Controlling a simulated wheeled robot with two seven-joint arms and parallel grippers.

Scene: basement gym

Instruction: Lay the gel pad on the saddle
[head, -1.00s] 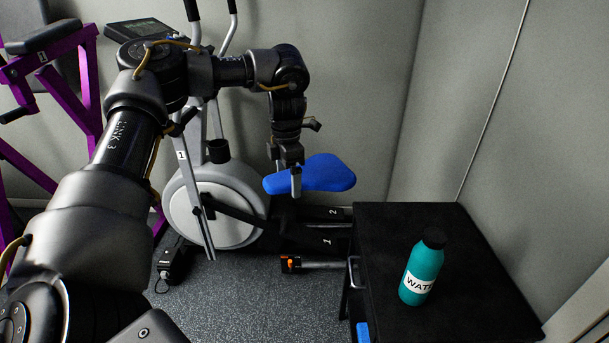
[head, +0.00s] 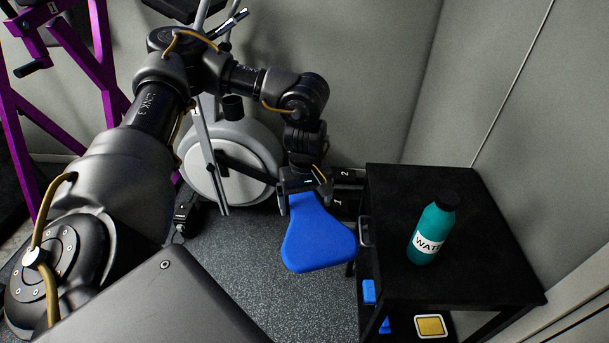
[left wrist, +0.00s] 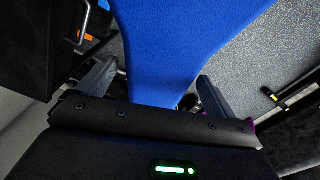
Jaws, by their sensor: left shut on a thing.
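The gel pad (head: 318,240) is blue, broad at one end and narrow at the other. My left gripper (head: 303,190) is shut on its narrow end and holds it in the air, left of the black table. In the head view the broad end hangs toward the camera. In the left wrist view the pad (left wrist: 175,40) runs from between the two fingers (left wrist: 155,85) out past the top edge. I cannot make out a saddle in the current views. My right gripper is not in view.
A black table (head: 400,188) with a lower shelf stands at the right, with a teal water bottle (head: 433,230) on top. A grey exercise machine (head: 228,165) stands behind my left arm. A purple frame (head: 75,60) is at far left. Speckled floor (head: 235,250) is open below.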

